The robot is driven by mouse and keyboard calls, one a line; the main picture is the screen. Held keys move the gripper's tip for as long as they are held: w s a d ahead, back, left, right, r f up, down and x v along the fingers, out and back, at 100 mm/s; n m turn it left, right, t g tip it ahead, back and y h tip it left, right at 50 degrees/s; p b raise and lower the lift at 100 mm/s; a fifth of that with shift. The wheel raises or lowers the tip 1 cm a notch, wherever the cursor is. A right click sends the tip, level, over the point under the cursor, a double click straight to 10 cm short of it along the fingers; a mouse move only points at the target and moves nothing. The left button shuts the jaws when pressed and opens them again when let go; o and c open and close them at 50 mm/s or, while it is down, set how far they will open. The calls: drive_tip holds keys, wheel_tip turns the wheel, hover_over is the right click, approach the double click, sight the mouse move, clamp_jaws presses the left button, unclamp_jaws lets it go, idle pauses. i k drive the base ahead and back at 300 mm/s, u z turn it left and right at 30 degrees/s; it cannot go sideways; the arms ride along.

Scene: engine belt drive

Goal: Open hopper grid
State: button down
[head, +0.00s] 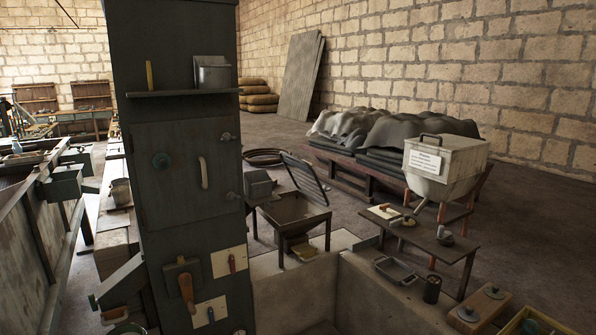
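A low hopper (295,207) on legs stands right of the tall dark green cabinet, with an open, sloped top. A dark barred grid (303,176) stands up at a tilt from the hopper's back edge, leaning to the upper left, so the hopper's mouth is uncovered. A small grey-green box (258,184) sits at the hopper's left side, close to the cabinet. I cannot tell how the grid is joined to the hopper. My gripper is not in view.
The tall cabinet (187,175) takes up the near left middle. A pale labelled bin (446,163) on a stand is at the right, behind a small dark table (450,250). Low walls (385,295) stand in front.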

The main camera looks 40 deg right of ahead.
sight(309, 169)
drive_tip(key=z, duration=0.05)
drive_tip(key=i, duration=1)
drive_tip(key=u, duration=0.05)
